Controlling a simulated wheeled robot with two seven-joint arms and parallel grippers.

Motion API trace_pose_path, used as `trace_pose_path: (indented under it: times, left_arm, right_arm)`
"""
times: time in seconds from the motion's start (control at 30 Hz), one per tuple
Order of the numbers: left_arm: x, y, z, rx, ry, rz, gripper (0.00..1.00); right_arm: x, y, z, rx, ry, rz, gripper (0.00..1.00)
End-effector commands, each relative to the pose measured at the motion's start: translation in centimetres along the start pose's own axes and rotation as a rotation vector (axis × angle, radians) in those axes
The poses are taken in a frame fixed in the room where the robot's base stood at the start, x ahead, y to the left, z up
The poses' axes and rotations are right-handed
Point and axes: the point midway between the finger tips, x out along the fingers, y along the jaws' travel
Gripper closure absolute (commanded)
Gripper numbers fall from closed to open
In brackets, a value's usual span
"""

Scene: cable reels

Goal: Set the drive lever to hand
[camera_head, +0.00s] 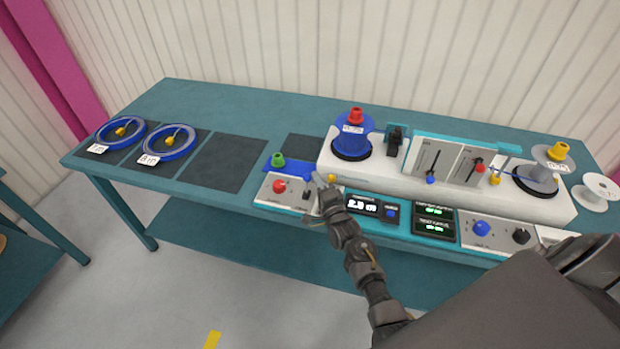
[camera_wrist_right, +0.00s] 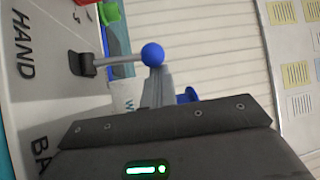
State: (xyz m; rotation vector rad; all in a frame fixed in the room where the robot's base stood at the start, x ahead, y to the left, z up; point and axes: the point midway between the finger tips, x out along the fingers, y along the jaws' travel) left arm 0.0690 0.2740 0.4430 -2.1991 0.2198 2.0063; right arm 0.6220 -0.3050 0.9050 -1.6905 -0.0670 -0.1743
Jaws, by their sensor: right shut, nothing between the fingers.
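The drive lever stands on the left control panel (camera_head: 286,201). In the right wrist view it is a grey rod from a black base (camera_wrist_right: 87,65) to a blue ball knob (camera_wrist_right: 152,54), sticking up from the panel. My left gripper is not in view.
A red button (camera_head: 279,186) and a green knob (camera_head: 277,160) are left of my gripper. The white machine (camera_head: 400,182) behind carries a blue reel (camera_head: 351,138) and slider levers. Blue cable coils (camera_head: 120,133) lie on the left of the table; the dark mat (camera_head: 222,162) is empty.

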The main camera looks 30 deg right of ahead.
Motion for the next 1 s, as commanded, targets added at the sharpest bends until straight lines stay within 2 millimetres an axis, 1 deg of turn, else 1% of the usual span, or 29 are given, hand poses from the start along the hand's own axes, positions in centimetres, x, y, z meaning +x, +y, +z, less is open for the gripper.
trace_pose_path:
  times: [0.03, 0.17, 0.37, 0.47, 0.57, 0.67, 0.8, 1.0]
  left_arm:
    - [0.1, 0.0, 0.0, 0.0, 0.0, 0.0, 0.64]
    - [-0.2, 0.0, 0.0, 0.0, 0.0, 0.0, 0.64]
    - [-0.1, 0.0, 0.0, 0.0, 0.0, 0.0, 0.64]
    - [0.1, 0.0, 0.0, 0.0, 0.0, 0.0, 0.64]
    - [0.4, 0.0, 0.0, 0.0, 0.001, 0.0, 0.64]
    - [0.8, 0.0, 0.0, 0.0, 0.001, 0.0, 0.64]
    - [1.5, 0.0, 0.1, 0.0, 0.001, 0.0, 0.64]
    - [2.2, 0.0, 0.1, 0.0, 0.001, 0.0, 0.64]
  right_arm:
    - [-0.4, 0.0, 0.4, 0.005, -0.003, 0.003, 1.0]
    - [-0.9, -0.3, 0.9, 0.005, -0.003, 0.004, 1.0]
    - [-0.9, -0.2, 0.7, 0.003, -0.001, 0.004, 1.0]
    - [-1.3, -0.1, 0.7, 0.004, 0.0, 0.005, 1.0]
    - [-2.4, 0.1, 0.8, 0.004, 0.0, 0.006, 1.0]
    - [-4.2, 0.1, 0.8, 0.004, 0.0, 0.005, 1.0]
    - [-7.0, 0.1, 0.8, 0.003, -0.002, 0.006, 1.0]
    - [-10.2, 0.0, 0.8, 0.003, -0.002, 0.005, 1.0]
